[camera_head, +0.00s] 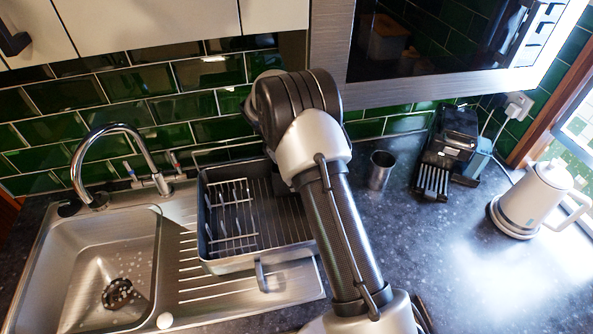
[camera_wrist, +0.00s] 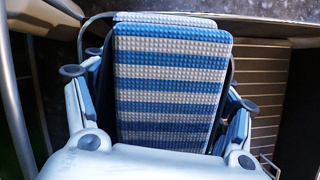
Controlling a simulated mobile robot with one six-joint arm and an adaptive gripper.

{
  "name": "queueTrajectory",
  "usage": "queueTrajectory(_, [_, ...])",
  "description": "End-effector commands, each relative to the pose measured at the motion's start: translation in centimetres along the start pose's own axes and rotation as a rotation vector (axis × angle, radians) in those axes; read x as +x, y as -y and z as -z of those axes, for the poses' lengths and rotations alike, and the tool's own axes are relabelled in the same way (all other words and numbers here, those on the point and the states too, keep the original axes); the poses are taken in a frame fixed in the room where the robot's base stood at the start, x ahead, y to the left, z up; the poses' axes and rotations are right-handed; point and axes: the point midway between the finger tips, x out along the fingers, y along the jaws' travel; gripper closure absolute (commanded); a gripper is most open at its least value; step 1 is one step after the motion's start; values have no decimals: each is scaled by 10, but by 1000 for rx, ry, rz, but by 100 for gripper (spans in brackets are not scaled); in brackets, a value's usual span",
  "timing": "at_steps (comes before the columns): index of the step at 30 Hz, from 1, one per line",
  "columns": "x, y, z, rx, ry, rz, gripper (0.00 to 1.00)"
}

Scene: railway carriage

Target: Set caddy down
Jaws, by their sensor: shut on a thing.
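My gripper (camera_wrist: 160,90) shows in the wrist view, shut on the caddy (camera_wrist: 107,85), with a finger on each side. The caddy seems to be a dark holder with a thin rim. A blue-and-white striped, bumpy pad (camera_wrist: 172,75) stands in it and fills most of the view. The caddy's underside is hidden, so I cannot tell whether it touches a surface. In the head view, my arm hides the gripper and the caddy.
A dish rack (camera_head: 208,222) stands on the drainboard beside the sink (camera_head: 60,262) and tap (camera_head: 122,130). A metal cup (camera_head: 381,171), a black coffee machine (camera_head: 452,140) and a white kettle (camera_head: 535,195) stand right of my arm. The front right counter (camera_head: 465,275) is clear.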

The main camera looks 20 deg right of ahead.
Motion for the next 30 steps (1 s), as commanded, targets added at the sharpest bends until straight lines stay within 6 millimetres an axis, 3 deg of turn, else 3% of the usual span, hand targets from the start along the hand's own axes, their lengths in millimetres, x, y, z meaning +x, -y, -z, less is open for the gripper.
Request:
queueTrajectory(14, [4,0,2,0,0,-1,60])
queueTrajectory(15, [4,0,2,0,0,-1,22])
queueTrajectory(25, [4,-1,2,1,-1,-3,0])
queueTrajectory(30, [3,-1,2,1,-1,-4,0])
